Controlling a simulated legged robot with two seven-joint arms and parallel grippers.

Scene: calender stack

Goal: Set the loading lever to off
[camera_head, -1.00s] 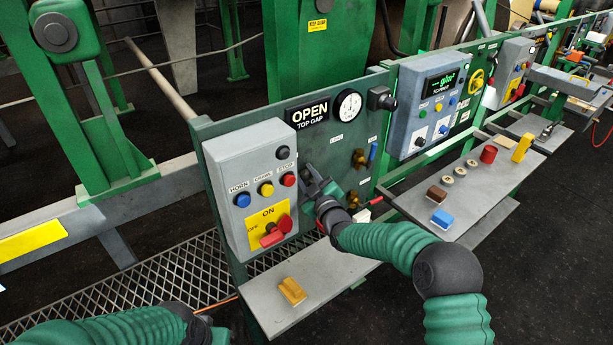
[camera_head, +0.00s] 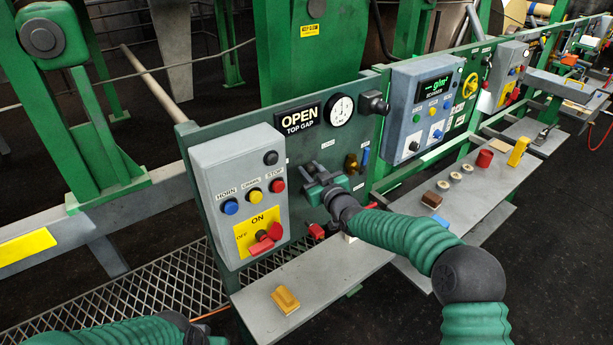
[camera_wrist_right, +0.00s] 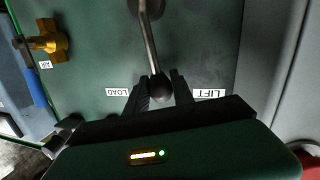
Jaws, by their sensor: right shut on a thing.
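The loading lever is a thin metal rod with a black ball knob (camera_wrist_right: 160,88) in the right wrist view. It hangs from a pivot at the top against a dark green panel (camera_wrist_right: 95,65). The knob lies between a LOAD label (camera_wrist_right: 117,92) on the left and a LIFT label (camera_wrist_right: 209,93) on the right. My right gripper (camera_wrist_right: 158,88) is shut on the knob, one finger on each side. In the head view my right gripper (camera_head: 318,182) is against the panel and hides most of the lever. My left arm shows at the bottom left; its fingers cannot be made out.
A grey button box (camera_head: 213,180) with a red ON/OFF switch (camera_head: 265,238) is left of my right gripper. A brass valve (camera_head: 351,163) is to its right. A shelf (camera_head: 325,270) below holds a yellow block (camera_head: 286,299). Another shelf at right carries several small objects.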

